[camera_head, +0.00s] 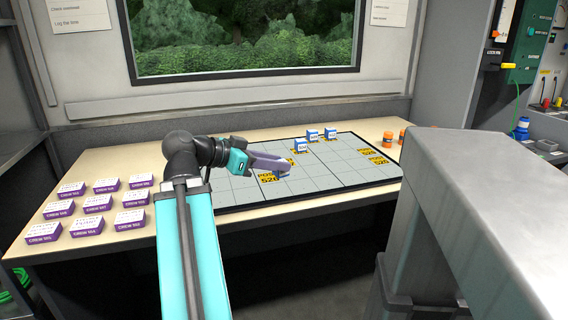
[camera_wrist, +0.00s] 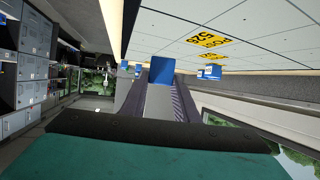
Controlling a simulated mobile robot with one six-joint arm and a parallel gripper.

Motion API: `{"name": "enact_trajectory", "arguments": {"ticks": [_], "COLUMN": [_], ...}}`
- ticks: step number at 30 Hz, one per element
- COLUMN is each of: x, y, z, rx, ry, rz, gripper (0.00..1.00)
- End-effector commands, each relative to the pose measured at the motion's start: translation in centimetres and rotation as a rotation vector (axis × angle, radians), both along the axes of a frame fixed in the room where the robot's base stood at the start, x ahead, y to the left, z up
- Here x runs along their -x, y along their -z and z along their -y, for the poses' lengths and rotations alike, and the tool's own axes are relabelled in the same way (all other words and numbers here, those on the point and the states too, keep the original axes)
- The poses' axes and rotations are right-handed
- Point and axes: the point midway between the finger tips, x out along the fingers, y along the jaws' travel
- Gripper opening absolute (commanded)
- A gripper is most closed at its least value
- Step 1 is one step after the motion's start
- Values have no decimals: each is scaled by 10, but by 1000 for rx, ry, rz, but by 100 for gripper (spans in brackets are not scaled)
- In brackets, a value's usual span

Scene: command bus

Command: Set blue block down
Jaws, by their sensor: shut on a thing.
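My gripper (camera_head: 285,163) is shut on a blue block (camera_wrist: 161,72) and holds it over the grey gridded board (camera_head: 235,193) on the table. In the wrist view the block sits between the two fingertips of my gripper (camera_wrist: 160,88). In the head view the fingers mostly hide the block. A yellow post label (camera_head: 269,179) lies on the board just below and left of the fingertips. I cannot tell whether the block touches the board.
Several blue-and-white blocks stand behind the gripper, one of them (camera_head: 302,146) closest. Another yellow label (camera_head: 378,160) lies at the board's right. Orange pieces (camera_head: 388,137) stand beyond the board. Purple-edged crew blocks (camera_head: 88,226) fill the table's left. Front-left board cells are clear.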

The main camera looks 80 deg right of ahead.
Motion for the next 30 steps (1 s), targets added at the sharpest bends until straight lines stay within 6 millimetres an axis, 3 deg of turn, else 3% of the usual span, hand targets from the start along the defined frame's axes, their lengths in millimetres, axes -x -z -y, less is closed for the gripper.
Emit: {"name": "enact_trajectory", "arguments": {"ticks": [8,30], "x": [5,56], "y": [-5,-17], "z": [2,9], "rx": [-2,-1], "ry": [24,244], "rz": [1,0], "gripper": [6,6]}}
